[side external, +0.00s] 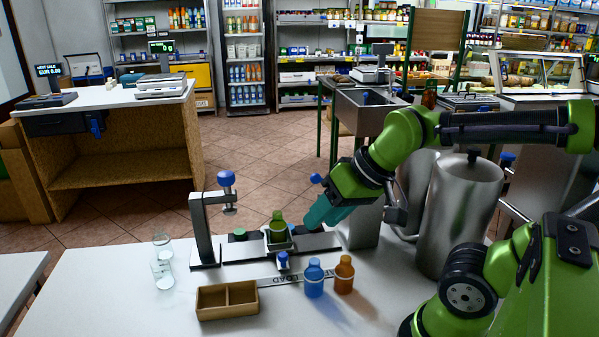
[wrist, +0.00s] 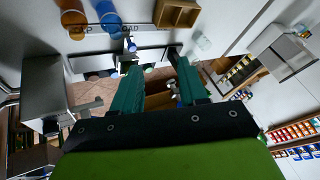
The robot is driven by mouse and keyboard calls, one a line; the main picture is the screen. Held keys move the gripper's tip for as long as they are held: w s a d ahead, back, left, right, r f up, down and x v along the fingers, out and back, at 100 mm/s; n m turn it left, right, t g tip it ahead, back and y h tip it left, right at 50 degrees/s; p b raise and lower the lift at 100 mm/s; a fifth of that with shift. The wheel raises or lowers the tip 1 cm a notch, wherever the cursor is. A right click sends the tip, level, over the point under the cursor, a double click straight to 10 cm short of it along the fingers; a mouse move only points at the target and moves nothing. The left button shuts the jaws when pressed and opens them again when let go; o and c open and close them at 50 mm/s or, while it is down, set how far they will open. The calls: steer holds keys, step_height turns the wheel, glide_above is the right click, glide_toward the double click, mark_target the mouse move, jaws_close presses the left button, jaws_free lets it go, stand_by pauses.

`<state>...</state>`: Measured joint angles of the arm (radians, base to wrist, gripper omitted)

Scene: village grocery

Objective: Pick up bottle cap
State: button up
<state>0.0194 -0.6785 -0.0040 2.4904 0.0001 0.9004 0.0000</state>
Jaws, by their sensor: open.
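A small green bottle cap (side external: 240,232) sits on the dark base plate (side external: 221,248) of a capping stand, left of a green bottle (side external: 278,226) held upright in a fixture. In the wrist view, a small pale green spot that looks like the cap (wrist: 149,69) shows between the fingertips. My gripper (side external: 313,221) has teal fingers, tilted down to the left, at the right end of the stand. It is open and empty, right of the green bottle and apart from the cap. In the wrist view the fingers (wrist: 154,60) are spread wide; the green bottle is not clear there.
A post with a blue-knobbed press (side external: 226,180) rises at the stand's left end. A blue bottle (side external: 314,280), an orange bottle (side external: 344,276) and a two-compartment tray (side external: 227,302) stand in front.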

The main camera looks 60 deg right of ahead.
steer(key=w+d+f+m+g, duration=0.1)
steer(key=w+d+m+g, duration=0.2)
steer(key=w, duration=0.5)
steer(key=m, duration=2.2)
glide_above(239, 231)
steer(key=s+d, duration=0.2)
steer(key=shift+y, duration=0.4)
steer(key=f, duration=1.6)
steer(key=shift+w+a, duration=0.15)
steer(key=shift+a, duration=0.1)
steer(key=shift+s+x, duration=0.15)
steer(key=shift+x, duration=1.25)
steer(key=shift+s+x, duration=0.15)
steer(key=shift+x, duration=1.25)
steer(key=shift+d+f, duration=0.1)
steer(key=c, duration=0.6)
